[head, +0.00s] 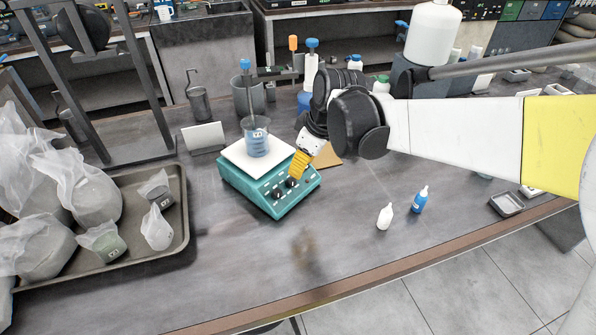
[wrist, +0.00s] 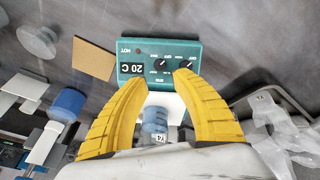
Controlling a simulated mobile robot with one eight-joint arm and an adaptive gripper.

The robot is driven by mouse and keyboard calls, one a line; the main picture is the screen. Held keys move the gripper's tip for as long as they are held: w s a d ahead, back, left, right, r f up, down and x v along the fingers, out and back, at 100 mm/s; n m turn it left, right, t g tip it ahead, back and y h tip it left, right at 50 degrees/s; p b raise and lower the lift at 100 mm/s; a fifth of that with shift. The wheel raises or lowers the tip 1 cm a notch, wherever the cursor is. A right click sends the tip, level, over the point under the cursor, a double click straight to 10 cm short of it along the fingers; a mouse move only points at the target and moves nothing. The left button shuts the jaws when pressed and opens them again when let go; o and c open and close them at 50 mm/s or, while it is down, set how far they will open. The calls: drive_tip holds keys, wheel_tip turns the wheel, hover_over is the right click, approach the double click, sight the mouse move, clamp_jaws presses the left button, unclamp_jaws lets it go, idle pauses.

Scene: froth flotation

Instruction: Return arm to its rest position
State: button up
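My white arm with black joints reaches in from the right in the head view. My gripper (head: 299,165) has yellow fingers and points down near the front right of a teal hotplate (head: 262,194). In the wrist view the gripper (wrist: 158,77) has its two fingers spread apart with nothing held between them. The hotplate's panel (wrist: 160,57), with knobs and a "20 C" display, shows beyond the fingertips. A beaker with blue contents (head: 256,138) stands on the white plate. It shows partly between the fingers in the wrist view (wrist: 155,122), its lower part hidden by my gripper body.
A tray (head: 183,215) with bagged samples lies at the left. A small white bottle (head: 385,217) and a blue bottle (head: 419,200) stand at the right. Behind the hotplate are a stand, a grey container (head: 248,97) and several bottles. The bench front is mostly clear.

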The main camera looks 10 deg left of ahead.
drive_tip(key=shift+v, duration=0.95)
drive_tip(key=s+d+r+m+t+h, duration=0.15)
drive_tip(key=s+d+m, duration=0.25)
drive_tip(key=d, duration=0.5)
drive_tip(key=s+d+r+m+t, duration=0.1)
drive_tip(key=s+d+r+m, duration=0.2)
drive_tip(key=d, duration=0.7)
drive_tip(key=s+d+f+m+t+h, duration=0.2)
drive_tip(key=s+d+m, duration=0.5)
drive_tip(key=s+d, duration=0.3)
drive_tip(key=shift+s+d+f+m+b, duration=0.2)
drive_tip(key=shift+d+f+m+b, duration=0.25)
drive_tip(key=shift+d, duration=0.4)
